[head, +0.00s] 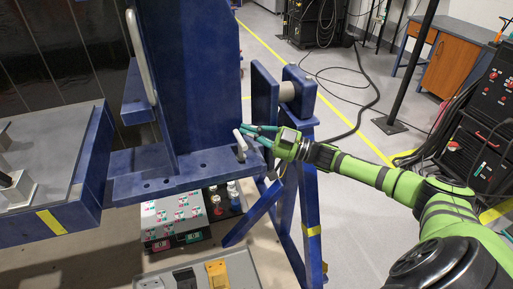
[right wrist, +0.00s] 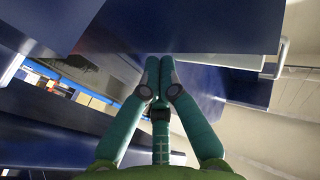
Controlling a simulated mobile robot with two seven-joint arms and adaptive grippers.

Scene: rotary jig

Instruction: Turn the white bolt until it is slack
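The white bolt (head: 240,146) stands upright at the right end of the blue jig's lower ledge, with a bent, handle-like top. My right gripper (head: 254,134) reaches in from the right. Its teal fingers are beside the bolt's upper part, and I cannot tell if they touch it. In the right wrist view, two fingers of the right gripper (right wrist: 160,72) run close together at their tips, with the third below them. No bolt shows clearly between them, and their grip is unclear. My left gripper is not in view.
The blue jig column (head: 203,75) rises left of the bolt. A blue support stand (head: 306,185) is close below my right forearm. Open floor lies to the right of the stand.

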